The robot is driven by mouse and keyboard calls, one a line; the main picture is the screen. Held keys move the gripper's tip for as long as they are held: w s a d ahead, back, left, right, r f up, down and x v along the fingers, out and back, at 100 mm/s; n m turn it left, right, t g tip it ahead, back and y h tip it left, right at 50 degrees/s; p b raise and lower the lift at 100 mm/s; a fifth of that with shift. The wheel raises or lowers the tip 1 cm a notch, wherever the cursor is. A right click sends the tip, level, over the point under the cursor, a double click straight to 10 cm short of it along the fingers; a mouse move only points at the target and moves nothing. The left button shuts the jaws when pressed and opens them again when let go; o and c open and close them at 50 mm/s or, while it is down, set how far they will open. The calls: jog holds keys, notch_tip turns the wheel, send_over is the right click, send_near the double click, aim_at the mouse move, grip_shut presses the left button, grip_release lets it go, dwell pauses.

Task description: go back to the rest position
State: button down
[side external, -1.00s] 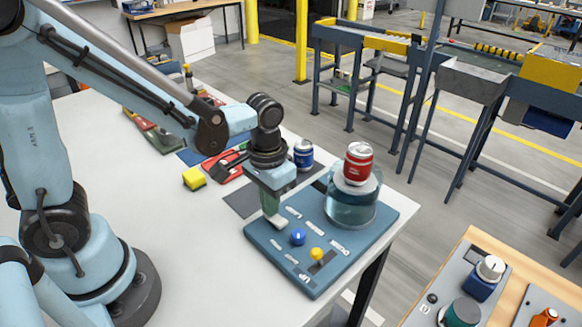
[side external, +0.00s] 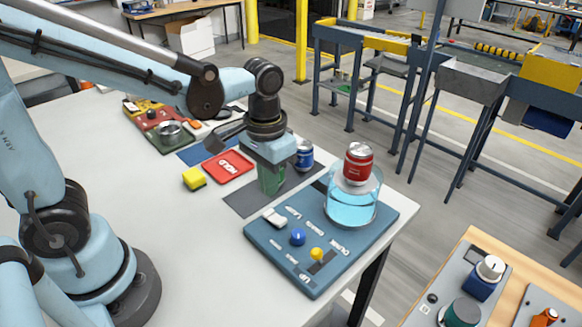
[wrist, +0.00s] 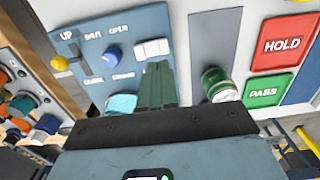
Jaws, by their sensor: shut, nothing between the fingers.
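My gripper (side external: 272,182) hangs above the grey mat behind the blue control panel (side external: 340,255); its green fingers (wrist: 157,85) are shut with nothing between them. The panel carries a white rocker switch (side external: 274,218), a blue knob (side external: 298,236) and a yellow lever (side external: 317,254). The fingers are apart from the rocker, which also shows in the wrist view (wrist: 153,48). A glass jar (side external: 352,208) glowing bright cyan stands at the panel's far end with a red can (side external: 358,163) on top.
A blue can (side external: 303,155) stands behind my gripper. A green can (wrist: 217,84) shows beside the fingers in the wrist view. A red HOLD pad (side external: 229,166) and a yellow block (side external: 194,178) lie to the left. The table's near middle is clear.

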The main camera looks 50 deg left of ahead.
jog(key=shift+r, duration=0.7)
jog(key=s+a+r+t, duration=0.2)
jog(key=a+r+t, duration=0.1)
jog(key=a+t, duration=0.2)
jog(key=shift+a+r+t, duration=0.15)
jog(key=shift+t, duration=0.95)
